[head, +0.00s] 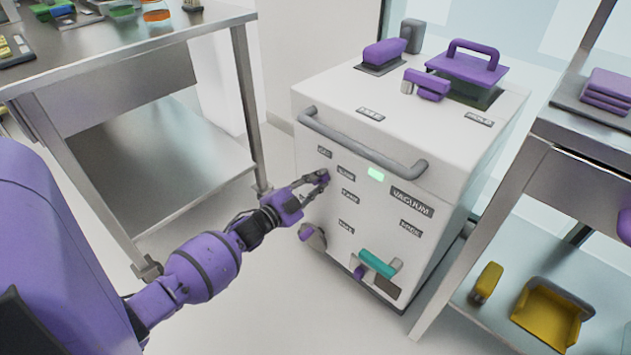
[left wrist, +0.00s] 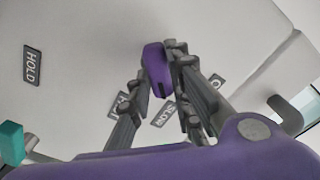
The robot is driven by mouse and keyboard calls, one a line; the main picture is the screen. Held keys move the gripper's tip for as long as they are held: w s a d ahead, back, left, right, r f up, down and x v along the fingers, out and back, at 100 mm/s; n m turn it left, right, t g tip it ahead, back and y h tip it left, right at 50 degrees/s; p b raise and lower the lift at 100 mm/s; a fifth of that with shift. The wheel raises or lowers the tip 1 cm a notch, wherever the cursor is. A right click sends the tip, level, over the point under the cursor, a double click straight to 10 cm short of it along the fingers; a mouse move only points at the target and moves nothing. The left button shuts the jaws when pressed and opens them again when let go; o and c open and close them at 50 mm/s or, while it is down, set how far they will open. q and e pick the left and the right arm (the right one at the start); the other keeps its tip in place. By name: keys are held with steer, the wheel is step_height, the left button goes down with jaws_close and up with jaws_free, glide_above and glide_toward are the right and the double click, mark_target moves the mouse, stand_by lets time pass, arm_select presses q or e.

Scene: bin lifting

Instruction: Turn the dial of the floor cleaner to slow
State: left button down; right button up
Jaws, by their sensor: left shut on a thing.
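The floor cleaner (head: 312,225) is a white box-shaped machine with a grey front handle, standing in the middle of the head view. Its purple dial (left wrist: 155,68) is on the front panel, among small dark labels. My left gripper (head: 318,181) reaches the panel from the left and is shut on the dial. In the left wrist view its two dark fingers (left wrist: 160,80) lie on either side of the dial. The label SLOW (left wrist: 163,113) shows just below the dial there. Other labels near it are partly hidden by the fingers. My right gripper is not in view.
A steel table (head: 120,50) with small items stands at the left. A steel shelf unit (head: 560,160) with purple and yellow things stands at the right. A teal lever (head: 378,263) sticks out low on the cleaner's front. A green light (head: 376,174) shows above.

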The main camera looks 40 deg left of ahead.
arm_select(q)
steer(key=shift+m, duration=0.3)
steer(key=c, duration=1.6)
jaws_free()
steer(key=s, duration=0.8)
steer(key=s+a, duration=0.1)
steer(key=s, duration=0.3)
